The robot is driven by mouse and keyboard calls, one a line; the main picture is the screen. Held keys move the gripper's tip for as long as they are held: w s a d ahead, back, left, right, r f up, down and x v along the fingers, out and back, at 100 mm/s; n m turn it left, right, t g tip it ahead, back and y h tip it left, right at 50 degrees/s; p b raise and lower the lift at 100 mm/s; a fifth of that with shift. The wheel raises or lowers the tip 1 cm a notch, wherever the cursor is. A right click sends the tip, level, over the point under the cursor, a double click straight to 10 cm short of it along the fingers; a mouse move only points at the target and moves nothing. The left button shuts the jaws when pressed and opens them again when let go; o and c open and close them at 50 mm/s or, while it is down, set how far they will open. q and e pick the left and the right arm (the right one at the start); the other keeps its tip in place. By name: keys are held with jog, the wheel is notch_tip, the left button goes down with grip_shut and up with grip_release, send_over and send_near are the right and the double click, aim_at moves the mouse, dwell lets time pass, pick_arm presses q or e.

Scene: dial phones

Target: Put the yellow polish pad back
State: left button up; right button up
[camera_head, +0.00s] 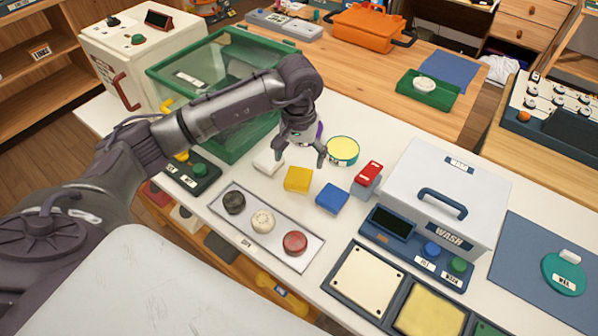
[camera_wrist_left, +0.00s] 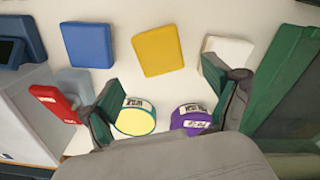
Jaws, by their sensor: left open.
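A yellow square pad (camera_head: 298,178) lies flat on the white table, between a white pad (camera_head: 268,162) and a blue pad (camera_head: 332,198). In the left wrist view the yellow pad (camera_wrist_left: 157,50) lies ahead of the fingers, clear of both. My left gripper (camera_head: 303,156) is open and empty, pointing down just behind the yellow pad. Its fingers also show in the wrist view (camera_wrist_left: 160,88). A round tin with a yellow top (camera_head: 342,151) stands beside the gripper. A purple round tin (camera_wrist_left: 190,118) is partly hidden by my gripper. My right gripper is out of view.
A grey tray (camera_head: 228,221) holds round black, cream and red pieces. A green clear-walled box (camera_head: 215,140) stands behind my arm. A red block (camera_head: 369,172), white lidded WASH box (camera_head: 440,180) and dark-framed square panels (camera_head: 405,293) stand to the right.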

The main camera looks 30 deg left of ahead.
aim_at(299, 174)
pick_arm(q)
notch_tip(299, 174, up, 6)
jog(key=shift+f+b, duration=0.15)
jog(key=shift+b, duration=0.25)
dwell(0.3)
